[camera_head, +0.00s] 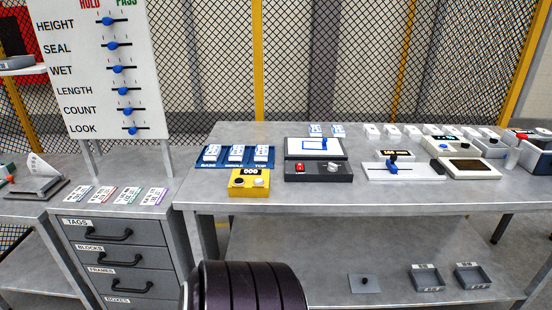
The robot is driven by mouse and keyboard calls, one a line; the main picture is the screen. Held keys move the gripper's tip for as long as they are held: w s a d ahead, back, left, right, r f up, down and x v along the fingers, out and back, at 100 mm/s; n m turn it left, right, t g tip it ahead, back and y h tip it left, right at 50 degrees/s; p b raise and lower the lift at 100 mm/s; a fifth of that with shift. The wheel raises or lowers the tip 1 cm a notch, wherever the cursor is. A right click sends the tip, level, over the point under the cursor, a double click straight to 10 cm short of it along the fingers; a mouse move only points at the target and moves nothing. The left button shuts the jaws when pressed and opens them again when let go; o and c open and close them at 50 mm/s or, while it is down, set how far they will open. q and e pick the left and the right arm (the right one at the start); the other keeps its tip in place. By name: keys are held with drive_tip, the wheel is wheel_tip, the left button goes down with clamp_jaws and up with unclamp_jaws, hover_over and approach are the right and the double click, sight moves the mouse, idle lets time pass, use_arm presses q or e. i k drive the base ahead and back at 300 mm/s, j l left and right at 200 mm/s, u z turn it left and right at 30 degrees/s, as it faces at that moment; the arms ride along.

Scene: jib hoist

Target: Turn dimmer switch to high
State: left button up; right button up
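No control in view is clearly labelled as a dimmer switch. A dark grey control box (318,171) with a red button and a pale round knob stands at the front of the metal table. To its right is a white panel (400,171) with a blue lever on a slot and a small lit display. A yellow box (249,182) with a display, a dark button and a white button stands to the left. Any level markings are too small to read. Neither of my grippers is in view.
The metal table (300,199) has white blocks along its back. A board of blue sliders (105,70) stands at the left above a drawer cabinet (117,260). Small trays (427,281) lie on the lower shelf. A mesh fence closes off the back.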

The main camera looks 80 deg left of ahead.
sight(332, 167)
drive_tip(key=u, duration=3)
